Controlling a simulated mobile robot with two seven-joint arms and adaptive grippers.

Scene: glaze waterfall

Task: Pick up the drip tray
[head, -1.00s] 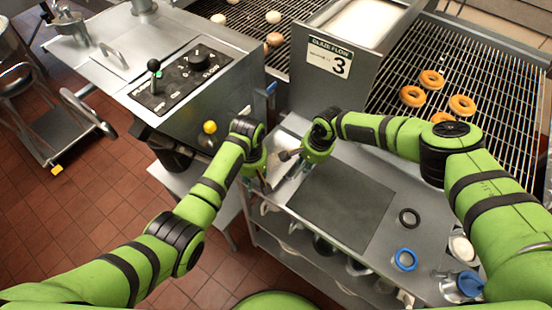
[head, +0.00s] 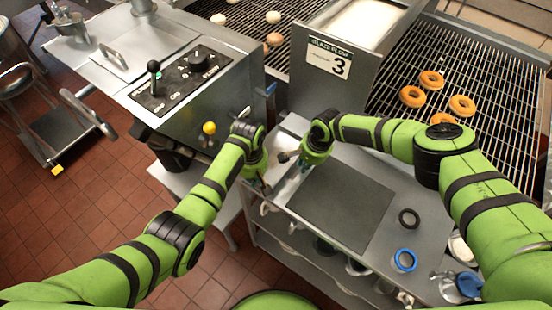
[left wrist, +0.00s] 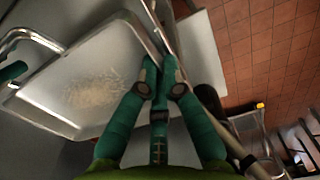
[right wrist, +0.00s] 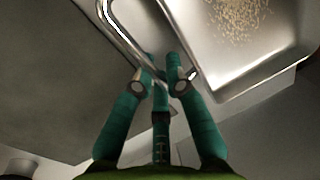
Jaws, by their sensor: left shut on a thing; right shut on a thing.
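The drip tray is a shallow, shiny metal tray with raised sides and a looped wire handle at each end. In the left wrist view the tray (left wrist: 95,85) fills the left half, with pale crumbs on its floor. It also shows in the right wrist view (right wrist: 222,72) at the upper right. In the head view it is mostly hidden between my grippers. My left gripper (left wrist: 160,65) is shut on one handle, and it shows in the head view (head: 262,184). My right gripper (right wrist: 161,66) is shut on the opposite handle, also in the head view (head: 299,172).
A steel cart top with a dark mat (head: 342,207) lies right of the grippers. It holds a black ring (head: 409,218) and a blue ring (head: 405,260). The control box (head: 185,80) and glaze panel (head: 335,75) stand behind. Doughnuts lie on the rack.

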